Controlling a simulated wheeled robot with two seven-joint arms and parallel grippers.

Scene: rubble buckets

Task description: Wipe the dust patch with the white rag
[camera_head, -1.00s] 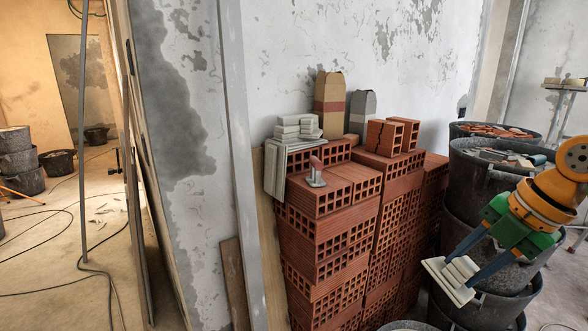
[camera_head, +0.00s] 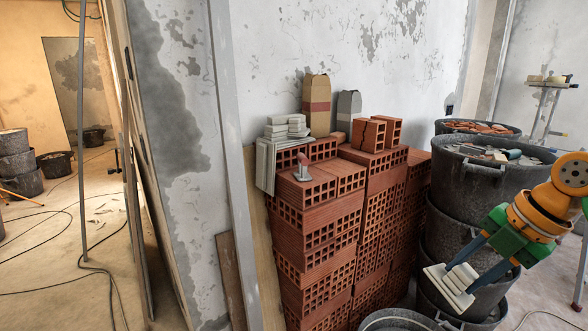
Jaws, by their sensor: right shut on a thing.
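My right gripper (camera_head: 463,271) is at the lower right, with its arm coming in from the right edge. It is shut on a pale, folded white rag (camera_head: 446,290), held in front of the stacked dark buckets. Parts of the rag are hidden by the fingers. My left gripper is not in view. I cannot pick out a dust patch for certain; the wall (camera_head: 290,40) has several grey blotches, and the brick tops look mostly clean.
Stacked red hollow bricks (camera_head: 318,222) stand against the wall, bearing a pale folded stack (camera_head: 284,127), a small red-handled tool (camera_head: 301,168) and two bags (camera_head: 317,100). Rubble buckets (camera_head: 490,195) crowd the right. Open floor (camera_head: 60,260) with cables lies at left.

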